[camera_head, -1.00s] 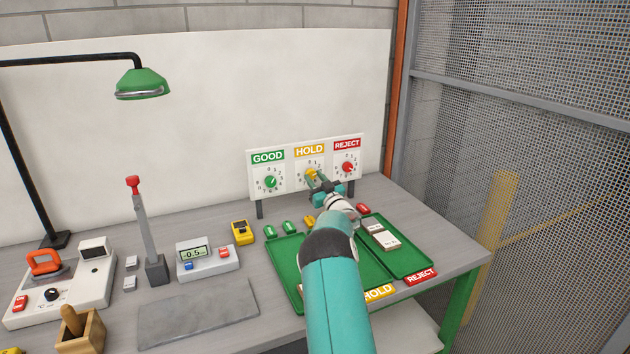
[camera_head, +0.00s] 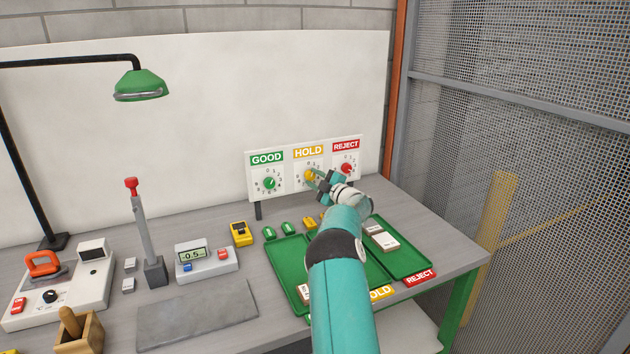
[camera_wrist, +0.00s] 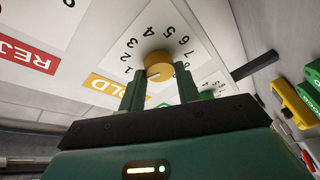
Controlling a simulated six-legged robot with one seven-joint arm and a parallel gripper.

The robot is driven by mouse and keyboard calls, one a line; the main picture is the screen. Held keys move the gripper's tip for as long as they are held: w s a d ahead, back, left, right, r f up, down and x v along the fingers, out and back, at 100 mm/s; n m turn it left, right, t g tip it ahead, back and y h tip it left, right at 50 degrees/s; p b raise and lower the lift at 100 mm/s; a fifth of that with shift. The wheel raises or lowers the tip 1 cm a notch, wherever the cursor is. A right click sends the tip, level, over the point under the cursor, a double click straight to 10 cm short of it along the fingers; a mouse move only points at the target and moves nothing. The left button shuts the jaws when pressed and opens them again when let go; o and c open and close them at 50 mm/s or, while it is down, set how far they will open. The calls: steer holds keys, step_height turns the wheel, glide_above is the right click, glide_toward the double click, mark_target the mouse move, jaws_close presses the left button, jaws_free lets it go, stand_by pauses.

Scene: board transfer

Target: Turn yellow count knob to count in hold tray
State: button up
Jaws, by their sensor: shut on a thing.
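The yellow count knob (camera_head: 309,175) is in the middle of the panel under the HOLD label. In the wrist view, the knob (camera_wrist: 159,66) sits between the two fingers, with numbers around it. A pale mark shows on its lower side, but the number it points at is not clear. My gripper (camera_head: 315,180) is shut on the knob; its fingers (camera_wrist: 160,85) also show in the wrist view. The hold tray (camera_head: 373,270) is green and mostly hidden behind my arm, so its contents cannot be counted.
A green knob (camera_head: 270,183) and a red knob (camera_head: 346,169) flank the yellow one. The reject tray (camera_head: 418,262) holds pale boards. The good tray (camera_head: 283,262) is left of my arm. A scale (camera_head: 208,263) and a red-topped lever (camera_head: 145,235) stand further left.

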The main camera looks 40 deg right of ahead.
steer(key=shift+n+g, duration=0.6)
steer(key=shift+n, duration=1.4)
steer(key=shift+r, duration=0.1)
steer(key=o, duration=1)
steer(key=shift+c, duration=0.2)
steer(key=s, duration=1.3)
steer(key=shift+s+d+r, duration=0.25)
steer(key=shift+s+r, duration=0.05)
steer(key=shift+s, duration=0.05)
